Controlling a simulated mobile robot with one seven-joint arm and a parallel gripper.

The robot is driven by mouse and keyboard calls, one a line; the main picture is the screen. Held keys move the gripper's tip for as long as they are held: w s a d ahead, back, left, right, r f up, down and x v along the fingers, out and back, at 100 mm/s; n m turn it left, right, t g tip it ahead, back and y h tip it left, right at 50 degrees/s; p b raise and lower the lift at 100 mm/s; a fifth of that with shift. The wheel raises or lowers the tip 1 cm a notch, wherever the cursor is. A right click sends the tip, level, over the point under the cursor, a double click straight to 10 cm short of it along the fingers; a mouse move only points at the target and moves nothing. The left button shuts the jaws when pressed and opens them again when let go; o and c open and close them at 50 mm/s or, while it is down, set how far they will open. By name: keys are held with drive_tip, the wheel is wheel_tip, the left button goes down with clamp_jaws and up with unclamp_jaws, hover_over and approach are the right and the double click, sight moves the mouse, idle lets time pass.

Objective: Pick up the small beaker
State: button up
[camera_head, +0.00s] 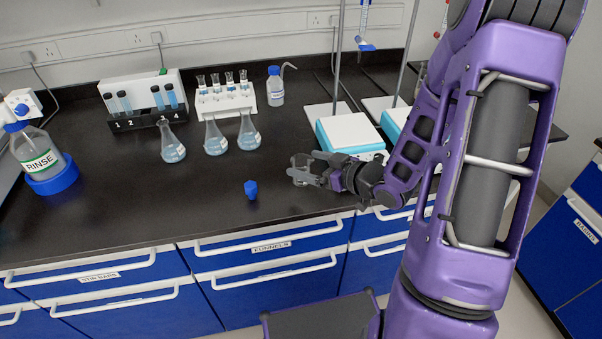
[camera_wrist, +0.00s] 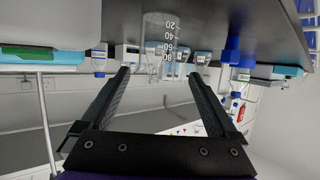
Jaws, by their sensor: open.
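The small beaker (camera_head: 298,161) is clear glass and stands on the black benchtop, partly hidden by my gripper (camera_head: 318,170). In the wrist view the small beaker (camera_wrist: 161,35) shows upside down with white graduation marks. It lies at the top of that picture, lined up with the gap between my fingertips (camera_wrist: 158,73). My gripper is open, and the fingers appear apart from the glass. I cannot tell from these frames whether the tips reach past the beaker's near side.
A white-and-teal device (camera_head: 350,133) stands close behind the gripper. The front left benchtop is clear.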

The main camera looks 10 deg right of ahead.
sight(295, 160)
drive_tip(key=shift+d+f+x, duration=0.15)
drive_tip(key=shift+x, duration=1.5)
drive_tip(key=shift+d+f+x, duration=0.1)
drive_tip(key=shift+f+x, duration=0.05)
drive_tip(key=shift+x, duration=1.5)
drive_tip(key=c, duration=1.5)
drive_tip(key=shift+o, duration=0.2)
drive_tip(key=shift+r, duration=0.1)
